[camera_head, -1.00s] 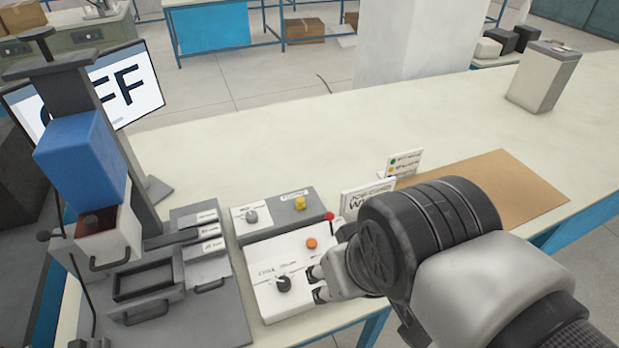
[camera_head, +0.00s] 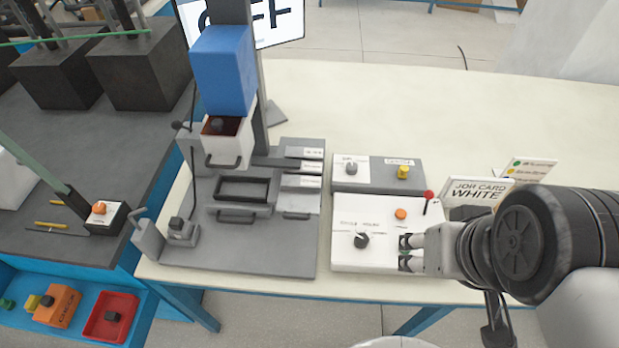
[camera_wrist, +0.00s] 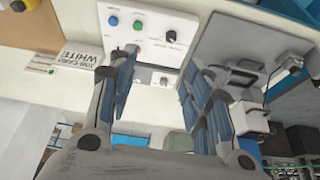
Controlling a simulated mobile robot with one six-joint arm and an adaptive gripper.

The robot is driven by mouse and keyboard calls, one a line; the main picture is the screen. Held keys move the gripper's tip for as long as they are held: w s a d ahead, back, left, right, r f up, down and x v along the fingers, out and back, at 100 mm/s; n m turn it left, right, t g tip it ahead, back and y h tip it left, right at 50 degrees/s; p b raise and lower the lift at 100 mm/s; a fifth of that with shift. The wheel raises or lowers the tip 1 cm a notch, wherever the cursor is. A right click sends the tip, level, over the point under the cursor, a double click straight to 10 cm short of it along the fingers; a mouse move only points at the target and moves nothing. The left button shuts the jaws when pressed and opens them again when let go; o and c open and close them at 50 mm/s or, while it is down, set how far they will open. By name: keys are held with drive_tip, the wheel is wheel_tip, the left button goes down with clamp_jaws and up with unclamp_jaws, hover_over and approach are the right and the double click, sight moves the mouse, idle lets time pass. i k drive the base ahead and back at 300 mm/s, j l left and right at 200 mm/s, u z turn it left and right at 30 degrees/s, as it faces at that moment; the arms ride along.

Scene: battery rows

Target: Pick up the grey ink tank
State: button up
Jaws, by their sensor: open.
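I cannot make out with certainty a grey ink tank in the current views. A light grey box with a dark knob and reddish-brown top (camera_head: 228,140) sits in the press under a blue block (camera_head: 224,72); I cannot tell whether it is a tank. My gripper (camera_head: 408,251) is at the right side of the white control panel (camera_head: 345,222) in the head view, its fingers apart and empty. In the wrist view my gripper (camera_wrist: 163,88) shows two spread fingers with nothing between them.
A job card reading WHITE (camera_head: 478,194) stands right of a grey box with a yellow knob (camera_head: 385,185). At left are a dark bench (camera_head: 60,160), an orange container (camera_head: 58,305) and a red tray (camera_head: 108,325). The back of the pale table (camera_head: 400,110) is clear.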

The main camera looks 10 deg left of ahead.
sight(178, 230)
drive_tip(key=u, duration=1.8)
drive_tip(key=i+j+z, duration=0.45)
drive_tip(key=j+z, duration=0.25)
drive_tip(key=j, duration=0.2)
drive_tip(key=i+j+z, duration=0.2)
drive_tip(key=j, duration=0.15)
drive_tip(key=i+j+z, duration=0.1)
drive_tip(key=j+z, duration=0.15)
drive_tip(key=j, duration=0.15)
